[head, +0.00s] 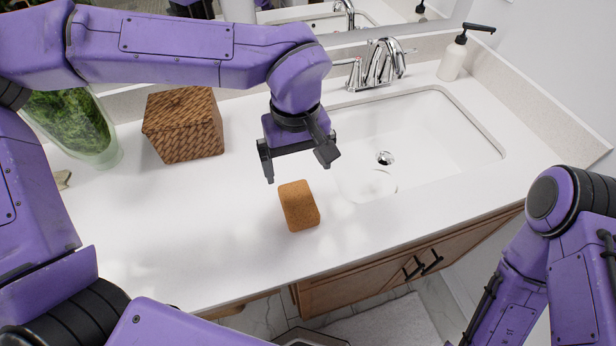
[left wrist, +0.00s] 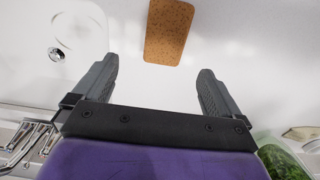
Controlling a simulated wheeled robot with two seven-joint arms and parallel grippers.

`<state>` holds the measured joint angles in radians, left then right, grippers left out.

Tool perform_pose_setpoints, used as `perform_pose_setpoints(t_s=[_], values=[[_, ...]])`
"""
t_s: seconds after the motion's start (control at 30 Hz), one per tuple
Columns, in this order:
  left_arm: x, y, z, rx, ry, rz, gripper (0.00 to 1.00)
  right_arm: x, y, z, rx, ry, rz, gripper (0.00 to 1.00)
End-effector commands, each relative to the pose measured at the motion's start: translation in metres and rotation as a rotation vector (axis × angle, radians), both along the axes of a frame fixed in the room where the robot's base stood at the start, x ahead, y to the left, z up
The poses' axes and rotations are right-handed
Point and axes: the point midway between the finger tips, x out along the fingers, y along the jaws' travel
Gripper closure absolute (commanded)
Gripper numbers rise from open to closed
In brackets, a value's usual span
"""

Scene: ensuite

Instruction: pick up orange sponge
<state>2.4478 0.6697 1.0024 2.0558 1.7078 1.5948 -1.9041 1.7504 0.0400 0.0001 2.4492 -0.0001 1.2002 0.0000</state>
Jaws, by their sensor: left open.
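The orange sponge (head: 299,206) is a small rounded block lying on the white counter, left of the sink. It also shows in the left wrist view (left wrist: 169,31), at the top, beyond the fingertips and roughly between them. My left gripper (head: 299,166) is open and empty, above the counter just behind the sponge, not touching it. Both its fingers show in the left wrist view (left wrist: 157,75). My right arm shows at the right edge of the head view, but its gripper is out of view.
The sink (head: 420,135) with a chrome faucet (head: 381,65) lies to the right. A woven basket (head: 183,124) and a glass vase with greenery (head: 75,125) stand to the left. A soap dispenser (head: 453,60) stands at the back right. The counter around the sponge is clear.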

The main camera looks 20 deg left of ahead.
Motion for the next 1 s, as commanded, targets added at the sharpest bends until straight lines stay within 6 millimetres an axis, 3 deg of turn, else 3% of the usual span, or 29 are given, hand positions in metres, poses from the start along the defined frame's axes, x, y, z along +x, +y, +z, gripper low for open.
perform_pose_setpoints(t_s=[0.53,0.83,0.87,1.0], values=[[-0.003,-0.003,-0.092,0.003,0.007,-0.002,0.01,0.0,0.0,0.001,0.0,0.001,0.0,0.57],[-0.003,-0.004,-0.102,0.001,0.004,-0.002,0.01,-0.001,0.0,0.001,0.0,0.001,0.0,0.57],[-0.003,-0.004,-0.102,0.001,0.004,-0.002,0.04,-0.001,0.0,0.001,0.0,0.001,0.0,0.57],[-0.003,-0.003,-0.102,0.0,0.004,-0.002,0.5,-0.001,0.0,0.0,0.0,0.001,0.0,0.57]])
